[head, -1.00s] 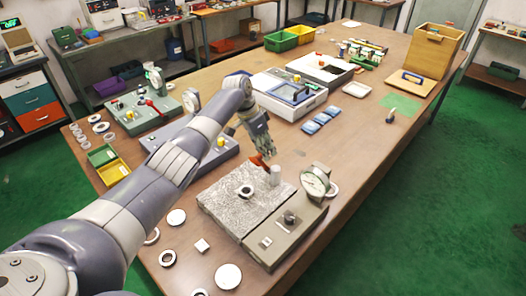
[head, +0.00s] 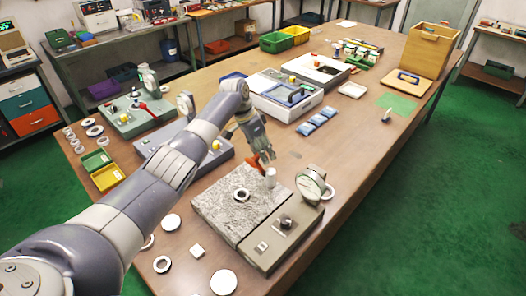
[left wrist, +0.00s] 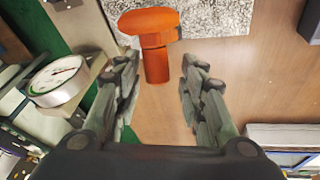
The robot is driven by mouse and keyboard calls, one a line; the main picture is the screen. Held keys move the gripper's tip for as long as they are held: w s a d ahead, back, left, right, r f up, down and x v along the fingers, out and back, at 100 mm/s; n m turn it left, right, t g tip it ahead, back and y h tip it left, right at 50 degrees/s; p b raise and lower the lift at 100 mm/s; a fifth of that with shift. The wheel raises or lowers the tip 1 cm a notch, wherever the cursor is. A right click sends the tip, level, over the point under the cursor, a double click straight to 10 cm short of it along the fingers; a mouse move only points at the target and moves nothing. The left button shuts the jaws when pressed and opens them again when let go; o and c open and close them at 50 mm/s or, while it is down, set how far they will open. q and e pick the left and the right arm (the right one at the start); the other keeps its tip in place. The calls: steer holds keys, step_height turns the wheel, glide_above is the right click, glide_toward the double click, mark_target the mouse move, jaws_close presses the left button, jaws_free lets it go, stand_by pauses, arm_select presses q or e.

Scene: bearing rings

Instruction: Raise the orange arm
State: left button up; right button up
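The orange arm (left wrist: 156,60) shows in the left wrist view as a round head on a short stem. It also shows in the head view (head: 254,163), partly covered by my left gripper (head: 259,154). It is at the far side of a grey speckled plate (head: 215,206), near a pale cylinder (head: 270,177) and a dial gauge (head: 311,184). In the left wrist view my left gripper (left wrist: 160,72) is open. Its fingers stand on either side of the stem, with gaps showing. My right gripper is in neither view.
A ring (head: 241,195) lies on the plate. Loose rings and discs (head: 223,282) lie at the table's near left. Blue packets (head: 317,123) and a white case (head: 287,101) stand beyond. The table's right side is mostly clear.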

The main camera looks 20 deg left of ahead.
arm_select(q)
steer(key=shift+s+a+r, duration=0.1)
steer(key=shift+s+r, duration=0.05)
steer(key=shift+r, duration=0.25)
steer(key=v, duration=1.1)
